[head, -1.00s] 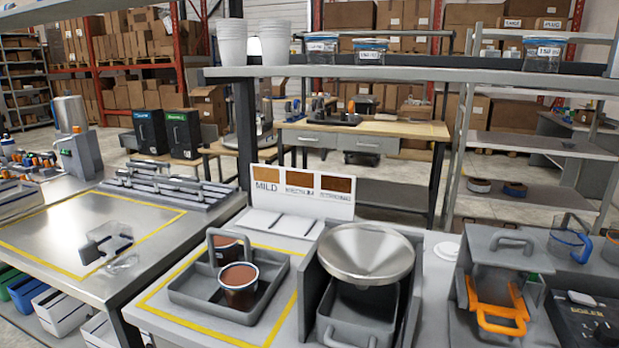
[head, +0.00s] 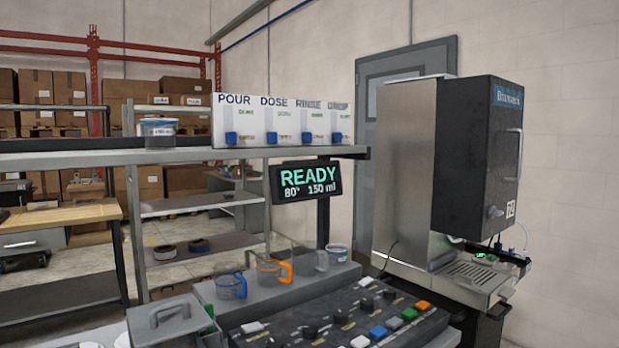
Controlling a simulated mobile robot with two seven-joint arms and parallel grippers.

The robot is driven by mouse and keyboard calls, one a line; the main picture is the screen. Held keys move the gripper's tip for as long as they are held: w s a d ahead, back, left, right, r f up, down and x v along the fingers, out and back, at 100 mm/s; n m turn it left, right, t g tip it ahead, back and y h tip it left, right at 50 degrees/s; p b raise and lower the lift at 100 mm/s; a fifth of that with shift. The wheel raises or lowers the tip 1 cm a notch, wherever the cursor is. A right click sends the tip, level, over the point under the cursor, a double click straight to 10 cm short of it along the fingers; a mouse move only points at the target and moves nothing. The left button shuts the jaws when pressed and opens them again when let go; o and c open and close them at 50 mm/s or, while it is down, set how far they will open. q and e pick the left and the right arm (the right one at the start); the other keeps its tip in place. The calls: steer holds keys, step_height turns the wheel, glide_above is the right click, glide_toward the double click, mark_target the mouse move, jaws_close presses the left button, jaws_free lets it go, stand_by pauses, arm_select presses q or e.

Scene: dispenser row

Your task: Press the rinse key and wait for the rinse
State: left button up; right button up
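The key panel (head: 345,318) is a dark slab at the bottom of the head view, with black knobs and a row of coloured keys. I see a blue key (head: 378,333), a green key (head: 394,323), a grey key (head: 408,314) and an orange key (head: 422,305). Their labels are too small to read, so I cannot tell which is the rinse key. A display (head: 306,181) above reads READY, 80° and 150 ml. A card marked RINSE (head: 308,118) stands on the shelf with a blue block at its foot. Neither gripper is in view.
A tall steel and black machine (head: 425,165) with a drip tray (head: 478,275) stands at the right. Clear cups with blue (head: 232,285) and orange (head: 273,273) handles stand behind the panel. A grey lidded box (head: 172,322) is at its left. The shelf (head: 200,155) overhangs behind.

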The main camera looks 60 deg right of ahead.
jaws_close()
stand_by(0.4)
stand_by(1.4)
